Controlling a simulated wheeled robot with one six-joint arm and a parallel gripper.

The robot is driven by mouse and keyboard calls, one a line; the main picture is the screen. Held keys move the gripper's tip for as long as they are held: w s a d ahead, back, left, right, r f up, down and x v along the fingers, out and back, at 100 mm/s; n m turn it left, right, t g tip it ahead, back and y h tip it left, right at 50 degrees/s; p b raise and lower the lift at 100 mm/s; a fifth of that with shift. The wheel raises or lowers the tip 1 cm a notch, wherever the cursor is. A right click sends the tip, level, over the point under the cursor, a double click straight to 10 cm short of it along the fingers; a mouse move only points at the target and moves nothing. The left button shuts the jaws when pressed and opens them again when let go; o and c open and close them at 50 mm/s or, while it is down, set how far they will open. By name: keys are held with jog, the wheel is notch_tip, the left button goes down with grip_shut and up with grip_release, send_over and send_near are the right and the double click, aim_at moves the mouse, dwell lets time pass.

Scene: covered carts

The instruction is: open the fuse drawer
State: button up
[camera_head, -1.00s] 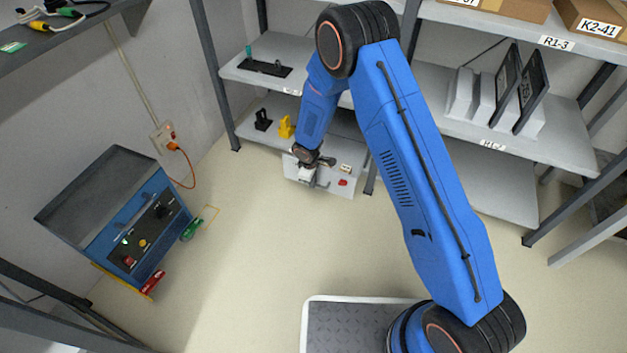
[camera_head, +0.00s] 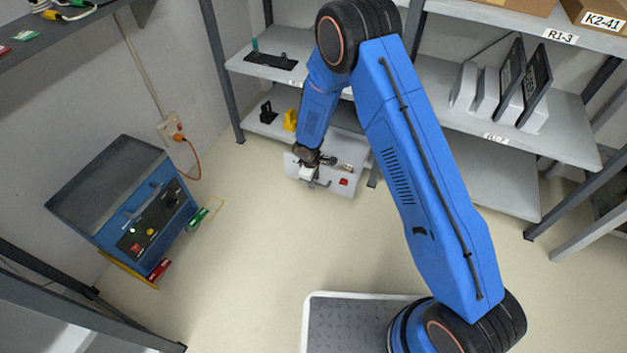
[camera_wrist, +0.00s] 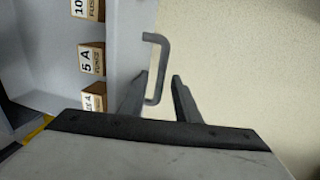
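The fuse drawer (camera_head: 331,183) is a pale drawer under the lower shelf, with a red mark on its front. It stands partly out. In the wrist view its front panel (camera_wrist: 124,40) runs upright, with labelled fuse boxes (camera_wrist: 91,60) inside to the left. Its grey bar handle (camera_wrist: 163,65) sticks out to the right. My gripper (camera_wrist: 160,82) is at the handle, one finger on each side of the bar, with a visible gap on the right. It also shows at the drawer front in the head view (camera_head: 313,172), small and partly hidden.
A blue covered cart (camera_head: 150,222) stands at the left wall by an orange plug and cable (camera_head: 184,142). The lower shelf (camera_head: 262,128) holds a black and a yellow part. The floor (camera_head: 255,240) before the drawer is clear.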

jog(key=s+a+r, duration=0.1)
jog(key=s+r, duration=0.2)
jog(key=r, duration=1.4)
jog(key=s+d+r+m+t, duration=0.1)
jog(key=s+d+r+m, duration=0.25)
jog(key=d+r, duration=0.85)
jog(key=s+d+r+m, duration=0.3)
jog(key=s+d+r, duration=0.2)
jog(key=d+r, duration=0.7)
jog(key=s+d+r+m, duration=0.2)
jog(key=s+d+r, duration=0.1)
jog(key=s, duration=0.5)
jog(key=s+d+r+m+t, duration=0.1)
jog(key=s+d+r+m, duration=0.2)
jog(key=s, duration=0.6)
jog(key=s+d+r+m, duration=0.2)
jog(key=s+d+r, duration=0.2)
jog(key=s, duration=0.5)
jog(key=shift+d+r+m+t+y, duration=0.3)
jog(key=shift+d+m+t+y, duration=0.05)
jog(key=shift+d+t+y, duration=0.05)
